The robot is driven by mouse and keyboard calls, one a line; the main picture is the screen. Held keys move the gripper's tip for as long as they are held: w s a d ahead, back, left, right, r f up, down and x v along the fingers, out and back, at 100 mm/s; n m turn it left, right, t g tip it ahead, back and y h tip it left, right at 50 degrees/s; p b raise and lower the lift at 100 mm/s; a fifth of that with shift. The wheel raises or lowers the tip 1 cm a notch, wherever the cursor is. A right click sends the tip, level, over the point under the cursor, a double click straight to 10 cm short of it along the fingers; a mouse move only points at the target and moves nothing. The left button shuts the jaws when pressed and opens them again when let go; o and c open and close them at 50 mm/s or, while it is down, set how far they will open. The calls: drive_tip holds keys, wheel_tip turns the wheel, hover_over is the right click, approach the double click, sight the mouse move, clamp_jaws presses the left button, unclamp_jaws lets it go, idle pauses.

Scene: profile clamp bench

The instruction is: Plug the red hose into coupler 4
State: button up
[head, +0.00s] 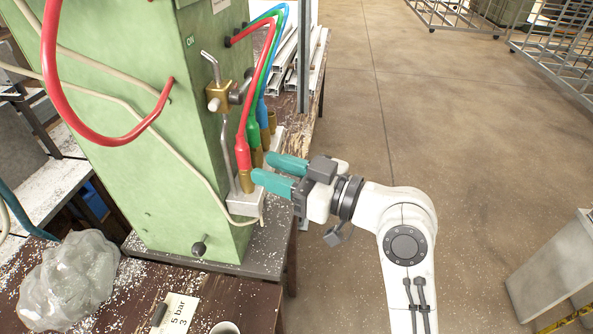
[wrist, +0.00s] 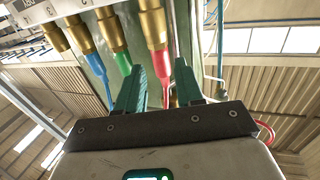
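The red hose (head: 242,149) comes down the side of the green machine and ends in a red sleeve and brass fitting (head: 246,181). That fitting stands at the near end of a silver coupler block (head: 243,204); whether it is fully seated I cannot tell. In the wrist view the red sleeve (wrist: 162,66) shows between and beyond my teal fingertips. My gripper (head: 270,172) is open, with its fingers pointing left close to the red hose's end. Contact is unclear.
A green hose (head: 253,134) and a blue hose (head: 262,111) end in brass fittings behind the red one. Another brass fitting (head: 272,121) stands farther back. A brass valve (head: 219,96) is left of the hoses. Free floor lies right.

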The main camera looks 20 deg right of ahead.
sight(241, 135)
drive_tip(key=shift+p+x, duration=0.65)
drive_tip(key=shift+x, duration=2.35)
drive_tip(key=shift+c, duration=0.5)
clamp_jaws()
drive_tip(key=shift+f, duration=0.1)
drive_tip(key=shift+r+p, duration=0.5)
drive_tip(key=shift+r, duration=0.3)
drive_tip(key=shift+r, duration=0.35)
drive_tip(key=shift+r+p, duration=1)
drive_tip(key=shift+r, duration=0.05)
drive_tip(key=shift+s+d, duration=0.1)
drive_tip(key=shift+d, duration=0.05)
drive_tip(key=s+d, duration=0.4)
drive_tip(key=d, duration=0.2)
drive_tip(key=shift+d+b, duration=0.2)
drive_tip(key=shift+b, duration=0.2)
